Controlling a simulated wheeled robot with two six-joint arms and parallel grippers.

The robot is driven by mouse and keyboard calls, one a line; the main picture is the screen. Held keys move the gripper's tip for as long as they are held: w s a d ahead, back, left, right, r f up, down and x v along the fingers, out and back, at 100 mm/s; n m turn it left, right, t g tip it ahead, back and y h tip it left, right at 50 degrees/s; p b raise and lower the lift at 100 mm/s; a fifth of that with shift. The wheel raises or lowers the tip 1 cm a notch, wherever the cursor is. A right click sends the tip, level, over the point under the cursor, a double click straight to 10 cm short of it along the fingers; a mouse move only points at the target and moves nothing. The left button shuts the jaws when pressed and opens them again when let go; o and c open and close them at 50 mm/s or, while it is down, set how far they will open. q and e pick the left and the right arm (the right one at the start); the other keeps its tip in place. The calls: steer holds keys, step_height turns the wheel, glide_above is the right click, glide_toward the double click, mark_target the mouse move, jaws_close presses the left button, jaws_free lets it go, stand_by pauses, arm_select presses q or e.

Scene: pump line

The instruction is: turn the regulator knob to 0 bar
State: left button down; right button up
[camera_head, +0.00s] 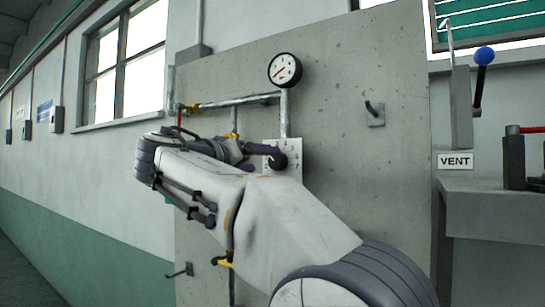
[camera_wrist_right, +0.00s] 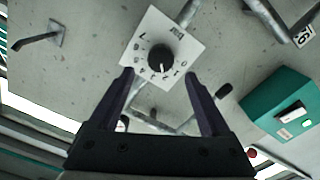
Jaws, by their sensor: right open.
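The regulator knob (camera_wrist_right: 161,58) is round and black, on a white square plate (camera_wrist_right: 179,37) numbered 0 to 7 and marked "bar". A small pale mark on the knob appears to point to the low numbers, around 2; the exact reading is too small to tell. My right gripper (camera_wrist_right: 158,76) is open and empty, its two dark fingers pointing at the plate, with the knob in line between the tips. I cannot tell how far the tips are from it. In the head view the knob (camera_head: 279,160) shows at the fingers' end, partly covered. My left gripper is out of view.
A round gauge (camera_head: 285,69) with a red needle sits above the knob on the concrete panel (camera_head: 350,75). Pipes (camera_head: 240,101) with yellow-handled valves run left of it. A hook (camera_head: 375,111) juts out at right. A blue-knobbed lever (camera_head: 484,57) stands above a VENT label (camera_head: 455,161).

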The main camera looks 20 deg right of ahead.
mark_target(274, 160)
steer(key=p+x, duration=0.1)
steer(key=x, duration=0.3)
steer(key=shift+w+d+r+p, duration=0.15)
steer(key=shift+w+d+p, duration=0.1)
steer(key=shift+p, duration=0.1)
steer(key=shift+x, duration=0.8)
jaws_close()
